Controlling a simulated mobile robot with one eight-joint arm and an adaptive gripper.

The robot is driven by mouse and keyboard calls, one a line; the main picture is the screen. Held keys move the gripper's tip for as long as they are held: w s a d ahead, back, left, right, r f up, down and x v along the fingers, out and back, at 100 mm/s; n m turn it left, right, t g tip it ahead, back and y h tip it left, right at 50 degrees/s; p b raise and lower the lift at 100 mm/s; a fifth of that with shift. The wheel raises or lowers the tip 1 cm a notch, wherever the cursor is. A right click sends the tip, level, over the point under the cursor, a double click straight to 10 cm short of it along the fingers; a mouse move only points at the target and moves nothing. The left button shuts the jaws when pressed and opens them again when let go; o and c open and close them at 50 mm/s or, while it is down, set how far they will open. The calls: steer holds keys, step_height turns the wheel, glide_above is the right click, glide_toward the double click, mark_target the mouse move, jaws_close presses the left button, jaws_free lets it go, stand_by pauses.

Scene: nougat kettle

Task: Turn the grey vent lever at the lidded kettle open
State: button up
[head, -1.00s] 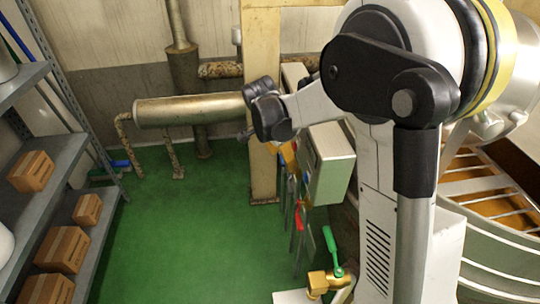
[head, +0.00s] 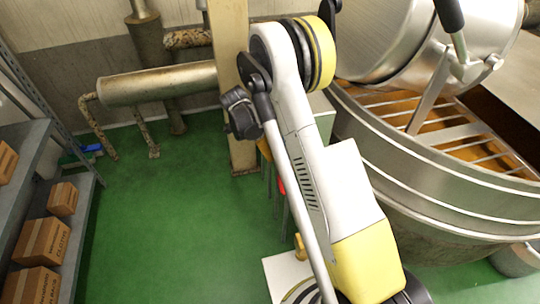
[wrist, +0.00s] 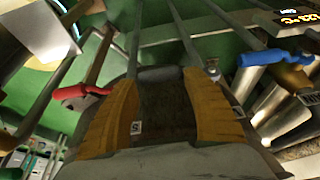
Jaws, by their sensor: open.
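A large steel kettle (head: 440,208) with an orange slatted inside stands at the right in the head view. A rounded steel body (head: 385,40), perhaps its lid, is above it. I cannot make out the grey vent lever for certain in either view. My gripper (wrist: 160,76) is open in the wrist view, its two orange-yellow fingers apart with a dark gap between them. A red lever (wrist: 80,94) is left of the fingers and a blue lever (wrist: 272,57) is right of them. In the head view my arm hides most of the gripper.
Thin pipes run beside and beyond the fingers in the wrist view. A yellowish post (head: 238,90) and a horizontal tank (head: 158,83) stand behind. Shelves with boxes (head: 45,242) are at the left. The green floor (head: 160,220) between is clear.

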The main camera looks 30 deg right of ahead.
steer(key=shift+x, duration=0.95)
steer(key=c, duration=1.1)
steer(key=shift+c, duration=0.2)
